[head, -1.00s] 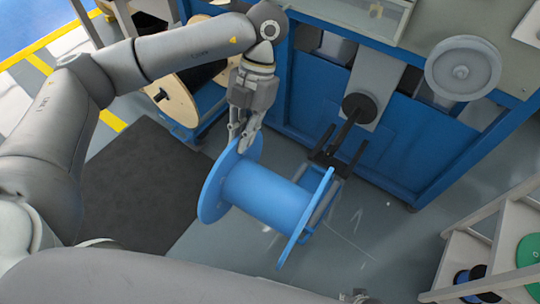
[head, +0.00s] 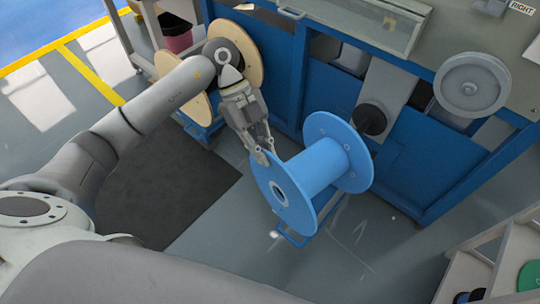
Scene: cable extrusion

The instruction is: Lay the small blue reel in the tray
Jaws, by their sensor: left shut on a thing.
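My left gripper (head: 263,154) is shut on the upper left rim of that flange. A smaller blue reel (head: 461,298) shows partly on the shelf at the bottom right, cut off by the frame edge. I cannot make out for certain which thing is the tray; a shallow pale box with a clear top (head: 372,22) sits on the machine's top. My right gripper is not in view.
The blue machine (head: 425,165) carries a grey handwheel (head: 470,86) and a black round hub (head: 370,119). A wooden-flanged reel (head: 240,50) stands behind my left arm. A dark mat (head: 160,185) lies on the floor. A green reel (head: 529,276) is on the shelf.

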